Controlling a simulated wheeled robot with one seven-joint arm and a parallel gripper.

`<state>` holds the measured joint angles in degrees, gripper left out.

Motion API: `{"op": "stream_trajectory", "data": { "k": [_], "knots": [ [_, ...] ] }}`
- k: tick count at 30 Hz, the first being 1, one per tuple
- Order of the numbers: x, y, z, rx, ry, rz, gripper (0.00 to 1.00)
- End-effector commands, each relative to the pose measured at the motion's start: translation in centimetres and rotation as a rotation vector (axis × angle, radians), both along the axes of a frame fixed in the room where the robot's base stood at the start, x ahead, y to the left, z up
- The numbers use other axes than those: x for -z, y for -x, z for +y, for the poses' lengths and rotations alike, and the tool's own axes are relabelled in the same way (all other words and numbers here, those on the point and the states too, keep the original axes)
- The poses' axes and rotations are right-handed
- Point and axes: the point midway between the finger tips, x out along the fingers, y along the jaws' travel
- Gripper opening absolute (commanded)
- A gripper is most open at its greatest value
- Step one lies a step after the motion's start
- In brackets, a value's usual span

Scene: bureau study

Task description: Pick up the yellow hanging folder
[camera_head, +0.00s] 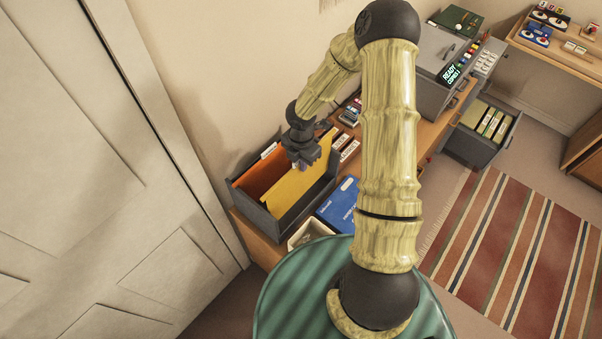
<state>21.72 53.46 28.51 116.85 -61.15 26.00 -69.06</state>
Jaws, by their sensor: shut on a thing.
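The yellow hanging folder (296,190) stands tilted in the grey file box (325,197) on the wooden cabinet. Its lower part is hidden behind the box wall. My gripper (302,162) is at the folder's upper edge, shut on it. The fingertips are small and partly hidden against the folder. An orange folder (262,175) stands in the same box, to the left of the yellow one.
A blue book (338,205) and a light tray (309,232) lie right beside the file box. A grey machine (438,70) stands farther along the cabinet top (403,133). The wall and a panelled door (75,150) are close on the left.

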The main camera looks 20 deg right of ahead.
Motion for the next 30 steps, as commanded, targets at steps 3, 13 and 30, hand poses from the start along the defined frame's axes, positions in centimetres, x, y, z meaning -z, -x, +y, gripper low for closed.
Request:
{"op": "stream_trajectory", "data": {
  "k": [3,13,30],
  "knots": [
    [-3.5,-0.1,-0.1,0.003,0.001,-0.006,0.00],
    [-13.0,-0.1,-0.1,0.003,0.002,-0.007,0.00],
    [-19.8,0.0,0.1,-0.001,-0.001,0.001,0.00]
  ]
}}
